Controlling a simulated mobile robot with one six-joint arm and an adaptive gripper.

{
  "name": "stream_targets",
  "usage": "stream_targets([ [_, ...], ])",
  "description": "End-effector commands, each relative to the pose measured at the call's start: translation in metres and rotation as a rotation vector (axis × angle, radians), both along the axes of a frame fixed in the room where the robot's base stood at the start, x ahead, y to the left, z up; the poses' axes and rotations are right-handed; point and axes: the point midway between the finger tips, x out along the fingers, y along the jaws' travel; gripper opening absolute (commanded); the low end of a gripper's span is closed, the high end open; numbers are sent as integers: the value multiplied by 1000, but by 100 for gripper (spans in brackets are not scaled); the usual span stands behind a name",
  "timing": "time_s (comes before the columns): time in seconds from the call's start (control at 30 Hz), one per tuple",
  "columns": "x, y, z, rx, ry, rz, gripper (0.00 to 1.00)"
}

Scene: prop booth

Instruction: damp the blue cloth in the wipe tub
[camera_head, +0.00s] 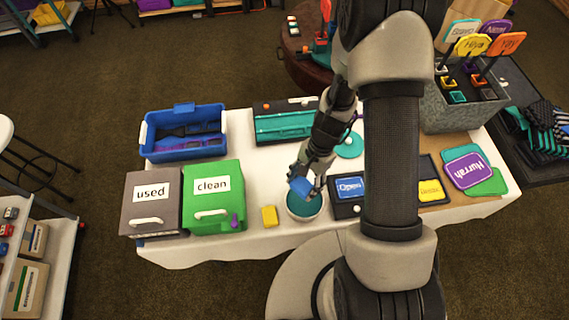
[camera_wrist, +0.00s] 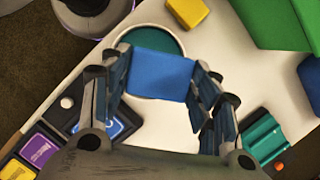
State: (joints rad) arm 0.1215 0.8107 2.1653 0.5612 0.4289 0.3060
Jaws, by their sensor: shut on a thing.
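My gripper (camera_head: 313,180) is shut on the blue cloth (camera_head: 301,186), which shows as a flat blue square between the fingers in the wrist view (camera_wrist: 160,76). The wipe tub (camera_head: 304,214) is a round white tub with teal inside, standing near the table's front edge. The cloth is over the tub's opening in the head view. In the wrist view the teal inside of the tub (camera_wrist: 160,42) shows beyond the cloth, and the cloth hides part of it. I cannot tell whether the cloth touches the teal surface.
A yellow block (camera_head: 270,216) lies left of the tub. The green "clean" box (camera_head: 213,205) and grey "used" box (camera_head: 150,212) stand further left. A dark tray with an "Open" sign (camera_head: 350,187) is close on the right. A teal tray (camera_head: 286,124) lies behind.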

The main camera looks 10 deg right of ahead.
Motion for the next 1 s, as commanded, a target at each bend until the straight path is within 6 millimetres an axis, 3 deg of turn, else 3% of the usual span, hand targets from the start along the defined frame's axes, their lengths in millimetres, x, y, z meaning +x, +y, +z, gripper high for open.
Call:
stream_targets([
  [0.13,-10,-9,-8,0,0,76,37],
  [0.37,-11,-9,-22,0,-2,82,37],
  [0.73,-11,-9,-60,0,-1,80,37],
  [1.0,-11,-9,-67,-1,-2,80,37],
])
